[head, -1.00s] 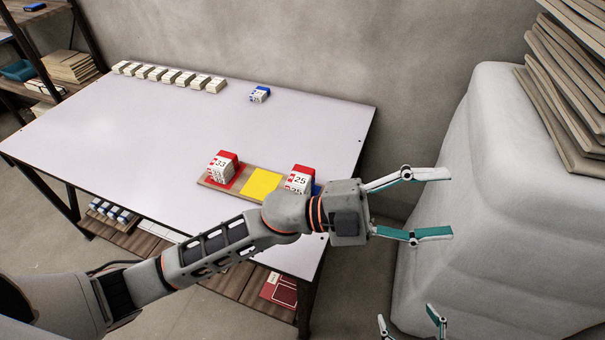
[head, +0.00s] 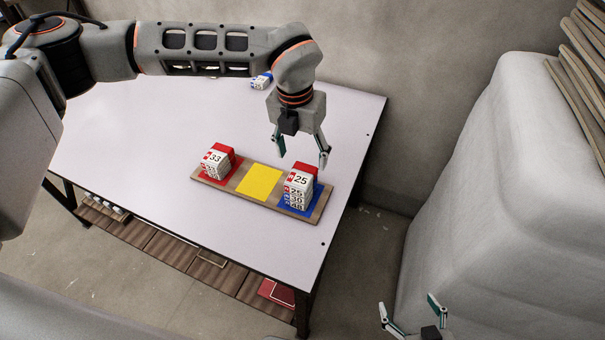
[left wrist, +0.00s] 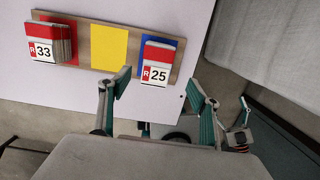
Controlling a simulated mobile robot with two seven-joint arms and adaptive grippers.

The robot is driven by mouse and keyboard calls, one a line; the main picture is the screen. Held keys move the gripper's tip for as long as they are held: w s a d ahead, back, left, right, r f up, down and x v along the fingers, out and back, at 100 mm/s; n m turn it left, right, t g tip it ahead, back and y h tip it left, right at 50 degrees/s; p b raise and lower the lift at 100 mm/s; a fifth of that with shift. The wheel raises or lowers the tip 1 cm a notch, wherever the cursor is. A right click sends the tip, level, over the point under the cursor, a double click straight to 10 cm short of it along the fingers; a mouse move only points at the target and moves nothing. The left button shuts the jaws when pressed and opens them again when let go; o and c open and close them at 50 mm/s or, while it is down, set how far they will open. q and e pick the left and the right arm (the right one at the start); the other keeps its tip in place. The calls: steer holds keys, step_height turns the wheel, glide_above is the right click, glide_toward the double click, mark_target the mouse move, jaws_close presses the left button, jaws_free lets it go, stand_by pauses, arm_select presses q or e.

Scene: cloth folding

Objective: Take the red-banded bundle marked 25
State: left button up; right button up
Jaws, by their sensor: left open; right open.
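The red-banded bundle marked 25 (head: 300,183) stands on the blue square at the right end of a wooden board (head: 245,202). It also shows in the left wrist view (left wrist: 157,66), beyond my fingertips. My left gripper (head: 302,160) is open and empty, pointing down just behind and above the bundle, apart from it. Its fingers also show in the left wrist view (left wrist: 158,82). My right gripper (head: 410,303) is open and empty at the bottom right, off the table. Another red-banded bundle, marked 33 (head: 217,160), stands on the red square at the board's left end.
The yellow square (head: 259,182) between the bundles is empty. A blue-banded bundle (head: 261,81) lies at the back of the white table (head: 130,150), partly behind my left arm. A large grey covered block (head: 500,190) stands right of the table, with a gap between.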

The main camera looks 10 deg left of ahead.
mark_target(301, 175)
arm_select(q)
steer(key=shift+w+a+f, duration=0.15)
steer(key=shift+w+a, duration=0.05)
steer(key=shift+a, duration=0.15)
steer(key=shift+f, duration=0.4)
step_height(301, 175, down, 6)
steer(key=shift+w+d+f, duration=0.15)
steer(key=shift+f, duration=0.1)
steer(key=c, duration=1.2)
